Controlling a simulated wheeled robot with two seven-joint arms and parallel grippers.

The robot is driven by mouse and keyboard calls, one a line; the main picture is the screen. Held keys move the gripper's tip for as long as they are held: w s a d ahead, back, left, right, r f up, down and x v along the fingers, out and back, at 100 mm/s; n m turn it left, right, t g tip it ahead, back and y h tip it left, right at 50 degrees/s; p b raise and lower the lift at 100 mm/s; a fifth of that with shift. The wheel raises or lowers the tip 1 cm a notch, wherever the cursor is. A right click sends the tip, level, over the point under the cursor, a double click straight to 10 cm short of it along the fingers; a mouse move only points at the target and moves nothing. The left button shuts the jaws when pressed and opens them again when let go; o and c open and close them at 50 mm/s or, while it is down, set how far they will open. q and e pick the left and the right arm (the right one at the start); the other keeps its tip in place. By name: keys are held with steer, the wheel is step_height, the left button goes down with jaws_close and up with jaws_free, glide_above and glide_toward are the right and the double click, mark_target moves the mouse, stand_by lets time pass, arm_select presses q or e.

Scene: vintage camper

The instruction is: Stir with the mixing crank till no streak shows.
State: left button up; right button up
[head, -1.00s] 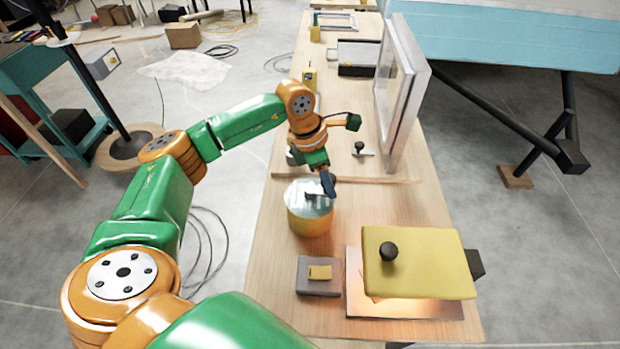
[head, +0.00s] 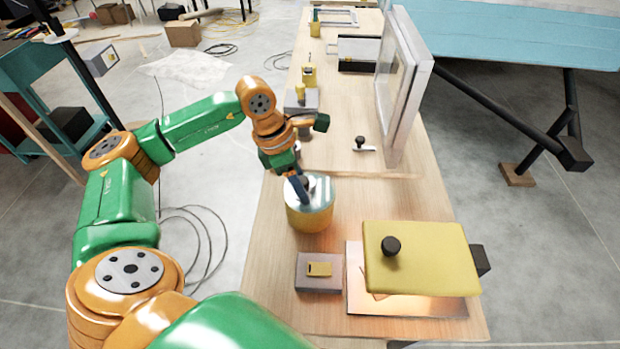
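A yellow mixing tub (head: 310,216) stands upright on the wooden bench, left of centre. Its top shows pale blue and white streaks (head: 322,190). The dark mixing crank (head: 307,182) sits over the tub's top, partly hidden by my gripper. My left gripper (head: 300,188) reaches down from the far left side, its dark fingers close together at the crank's handle, over the left part of the tub. It looks shut on the handle, though the contact itself is small and partly covered. My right gripper is not in view.
A yellow lid-like plate with a black knob (head: 420,260) stands over a copper sheet at the front right. A grey block (head: 318,284) lies in front of the tub. A framed window (head: 402,85) stands upright on the bench's right. A wooden strip (head: 375,175) lies behind the tub.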

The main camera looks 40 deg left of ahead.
arm_select(q)
steer(key=shift+o, duration=0.8)
step_height(320, 180, up, 5)
steer(key=p, duration=0.4)
steer(key=shift+r, duration=0.2)
steer(key=shift+f, duration=0.1)
